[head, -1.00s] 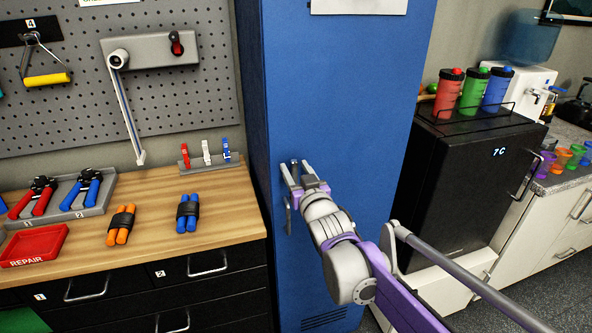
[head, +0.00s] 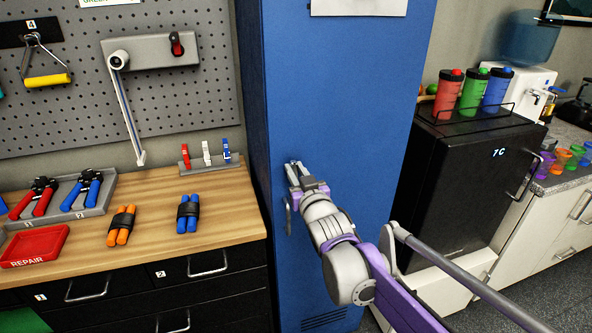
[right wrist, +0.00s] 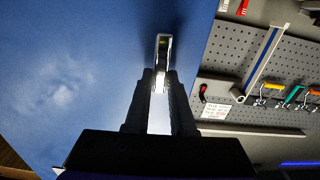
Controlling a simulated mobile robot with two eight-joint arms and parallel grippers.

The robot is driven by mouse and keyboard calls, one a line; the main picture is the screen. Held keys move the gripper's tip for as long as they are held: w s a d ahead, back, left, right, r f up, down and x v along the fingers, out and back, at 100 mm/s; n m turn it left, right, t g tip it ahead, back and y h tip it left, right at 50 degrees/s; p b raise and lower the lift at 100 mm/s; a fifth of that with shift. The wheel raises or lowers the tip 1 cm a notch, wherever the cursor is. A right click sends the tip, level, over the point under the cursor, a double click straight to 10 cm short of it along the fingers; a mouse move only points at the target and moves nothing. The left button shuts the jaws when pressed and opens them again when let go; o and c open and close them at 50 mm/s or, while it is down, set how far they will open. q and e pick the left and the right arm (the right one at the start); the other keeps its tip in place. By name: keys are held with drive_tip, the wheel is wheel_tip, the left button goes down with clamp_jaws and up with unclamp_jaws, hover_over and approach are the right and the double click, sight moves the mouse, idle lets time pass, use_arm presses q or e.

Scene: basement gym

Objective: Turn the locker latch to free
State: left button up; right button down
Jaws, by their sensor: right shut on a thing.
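The tall blue locker (head: 340,100) stands in the middle of the head view, its door closed. My right gripper (head: 295,170) is at the locker's front near its left edge, shut on the latch, which it mostly hides in the head view. In the right wrist view the latch (right wrist: 163,50) is a small bright metal piece standing out from the blue door, with its near end between the two dark fingertips (right wrist: 160,82). I cannot tell from this whether the latch is locked or free. My left gripper is not in view.
A metal door handle (head: 288,216) sits just below my right gripper. A wooden workbench (head: 160,190) with tools is on the left, under a pegboard (head: 60,110). A black mini fridge (head: 450,180) with bottles on top stands right of the locker.

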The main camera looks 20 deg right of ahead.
drive_tip(key=shift+a+f+n+p, duration=0.3)
drive_tip(key=shift+n+p, duration=0.4)
drive_tip(key=shift+n, duration=2.15)
drive_tip(key=shift+a+f+n+p, duration=0.3)
drive_tip(key=shift+n+p, duration=0.4)
drive_tip(key=shift+n, duration=2.2)
drive_tip(key=shift+a+f+n+p, duration=0.3)
drive_tip(key=shift+n+p, duration=0.4)
drive_tip(key=shift+n, duration=2.15)
drive_tip(key=c, duration=0.8)
unclamp_jaws()
drive_tip(key=shift+o, duration=0.2)
